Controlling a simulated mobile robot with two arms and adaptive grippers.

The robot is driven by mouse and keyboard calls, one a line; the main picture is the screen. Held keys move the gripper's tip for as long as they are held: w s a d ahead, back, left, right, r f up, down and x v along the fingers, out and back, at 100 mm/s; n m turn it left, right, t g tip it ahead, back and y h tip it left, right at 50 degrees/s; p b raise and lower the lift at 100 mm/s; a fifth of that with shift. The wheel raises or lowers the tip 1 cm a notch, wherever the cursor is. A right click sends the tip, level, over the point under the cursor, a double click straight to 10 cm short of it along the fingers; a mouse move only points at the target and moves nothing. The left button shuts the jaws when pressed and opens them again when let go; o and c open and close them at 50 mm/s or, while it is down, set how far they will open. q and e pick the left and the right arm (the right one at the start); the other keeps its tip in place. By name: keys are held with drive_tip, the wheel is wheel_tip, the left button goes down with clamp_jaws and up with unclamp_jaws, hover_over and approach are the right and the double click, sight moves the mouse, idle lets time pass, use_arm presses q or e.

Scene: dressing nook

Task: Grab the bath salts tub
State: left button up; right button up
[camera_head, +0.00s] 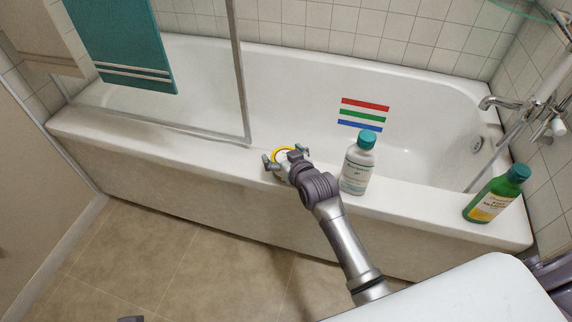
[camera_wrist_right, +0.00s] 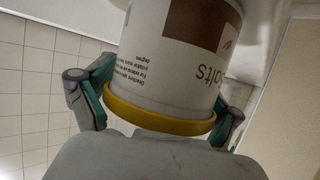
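The bath salts tub is a white cylinder with a yellow lid. In the head view only part of its yellow rim (camera_head: 284,150) shows, at the bathtub's front ledge; my right gripper (camera_head: 285,157) hides most of the rest. The right wrist view shows the tub's printed body (camera_wrist_right: 165,70) large and close, lid toward the camera, its text upside down. My right gripper (camera_wrist_right: 160,108) has one finger on each side of the tub, close against or touching it. I cannot tell if the fingers press on it. My left gripper is not clearly in view.
A white bottle with a teal cap (camera_head: 357,170) stands on the ledge just right of my right gripper. A green bottle (camera_head: 494,197) stands further right. A glass screen frame (camera_head: 240,75) and teal towel (camera_head: 122,45) are at left. The ledge (camera_head: 170,138) left of the gripper is clear.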

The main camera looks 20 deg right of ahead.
drive_tip(key=c, duration=0.9)
drive_tip(key=shift+o, duration=0.2)
